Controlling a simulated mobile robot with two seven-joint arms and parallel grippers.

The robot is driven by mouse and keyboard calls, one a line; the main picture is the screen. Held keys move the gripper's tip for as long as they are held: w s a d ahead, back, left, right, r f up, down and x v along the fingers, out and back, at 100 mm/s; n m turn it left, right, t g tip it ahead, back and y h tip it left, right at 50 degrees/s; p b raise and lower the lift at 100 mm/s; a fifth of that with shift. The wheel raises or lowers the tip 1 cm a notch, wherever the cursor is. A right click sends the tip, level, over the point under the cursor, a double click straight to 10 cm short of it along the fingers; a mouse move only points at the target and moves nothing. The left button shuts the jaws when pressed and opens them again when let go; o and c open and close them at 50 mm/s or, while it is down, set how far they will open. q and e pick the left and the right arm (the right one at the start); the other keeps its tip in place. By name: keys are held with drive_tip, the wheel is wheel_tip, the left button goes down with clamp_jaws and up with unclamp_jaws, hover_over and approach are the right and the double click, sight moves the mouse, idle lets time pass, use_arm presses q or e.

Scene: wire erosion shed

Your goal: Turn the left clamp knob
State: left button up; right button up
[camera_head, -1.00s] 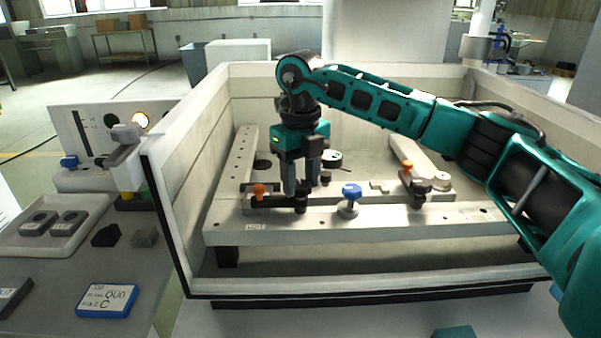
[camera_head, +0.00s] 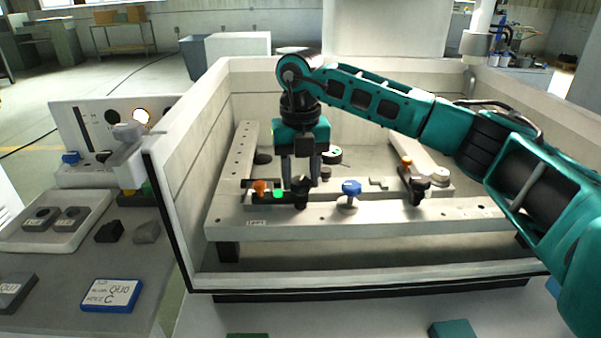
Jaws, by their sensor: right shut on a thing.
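The left clamp (camera_head: 250,196) is a dark bar with an orange tip (camera_head: 260,187), lying on the pale frame inside the open tank. Its black knob (camera_head: 301,198) is at the bar's right end. My right gripper (camera_head: 300,187) points straight down, its two grey fingers shut on this knob and partly hiding it. A small green lit spot (camera_head: 280,194) shows on the clamp between the orange tip and the knob. My left gripper is out of view.
A blue knob (camera_head: 351,188) stands right of the gripper, and a second clamp (camera_head: 414,186) with an orange tip lies farther right. White tank walls (camera_head: 185,180) surround the frame. A bench with a tray (camera_head: 60,245) and a blue-edged label block (camera_head: 110,294) is at left.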

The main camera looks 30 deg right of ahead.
sight(301, 181)
drive_tip(key=o, duration=1.1)
drive_tip(key=shift+c, duration=0.2)
wheel_tip(301, 181, up, 13)
drive_tip(key=shift+f, duration=0.1)
